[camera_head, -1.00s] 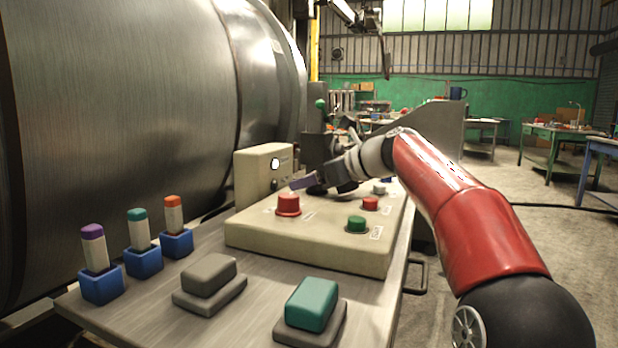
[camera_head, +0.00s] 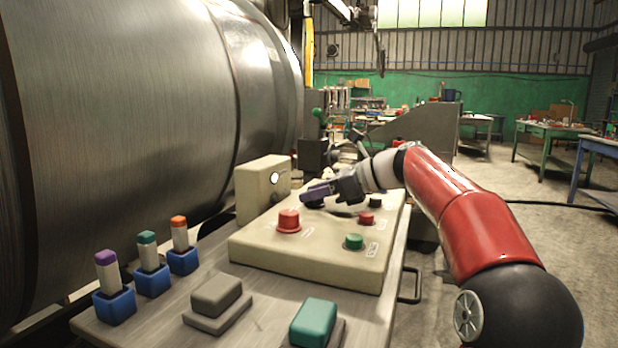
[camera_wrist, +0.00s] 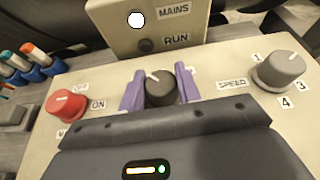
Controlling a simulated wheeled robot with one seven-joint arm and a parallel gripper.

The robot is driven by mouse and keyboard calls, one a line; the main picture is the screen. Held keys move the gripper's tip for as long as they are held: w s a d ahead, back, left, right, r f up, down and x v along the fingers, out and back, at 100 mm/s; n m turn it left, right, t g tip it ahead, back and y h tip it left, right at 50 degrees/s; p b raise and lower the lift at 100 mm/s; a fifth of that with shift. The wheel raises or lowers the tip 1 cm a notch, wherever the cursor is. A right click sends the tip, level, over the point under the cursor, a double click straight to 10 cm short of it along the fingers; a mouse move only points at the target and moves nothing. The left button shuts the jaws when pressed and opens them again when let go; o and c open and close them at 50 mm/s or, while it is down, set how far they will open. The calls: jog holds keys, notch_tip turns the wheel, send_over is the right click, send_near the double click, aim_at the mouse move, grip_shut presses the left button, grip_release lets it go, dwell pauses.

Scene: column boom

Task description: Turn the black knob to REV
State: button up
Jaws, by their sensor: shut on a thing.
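In the wrist view the black knob (camera_wrist: 160,88) stands on the beige panel, its white pointer mark aimed up and slightly left. My gripper (camera_wrist: 160,92) has one purple finger on each side of the knob and is shut on it. The labels around the knob are mostly covered by the fingers and gripper body, so REV cannot be read. In the head view my gripper (camera_head: 316,195) is low over the panel, and the knob is mostly hidden beneath it.
A red OFF/ON knob (camera_wrist: 66,104) sits left and a grey SPEED knob (camera_wrist: 278,71) right. Behind stands a box (camera_wrist: 112,17) marked MAINS and RUN, with a bright white lamp. Red (camera_head: 366,218) and green (camera_head: 354,241) buttons lie nearer the head camera.

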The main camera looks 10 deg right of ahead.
jog(key=n+g, duration=0.1)
jog(key=n+g+y+p, duration=0.1)
jog(key=p, duration=0.1)
jog(key=shift+a+r+n+g+y, duration=0.25)
jog(key=shift+n+g+y, duration=0.05)
jog(key=shift+n+g, duration=0.1)
jog(key=shift+f+n+g+y, duration=0.15)
jog(key=shift+n+g+y, duration=0.05)
jog(key=shift+n+g, duration=0.8)
jog(key=shift+f+n+g+y, duration=0.1)
jog(key=shift+n+g+y, duration=0.1)
jog(key=shift+n+g, duration=0.75)
jog(key=shift+d+f+g, duration=0.1)
jog(key=shift+g, duration=0.25)
jog(key=o, duration=1)
jog(key=shift+s, duration=0.1)
jog(key=shift+c, duration=0.2)
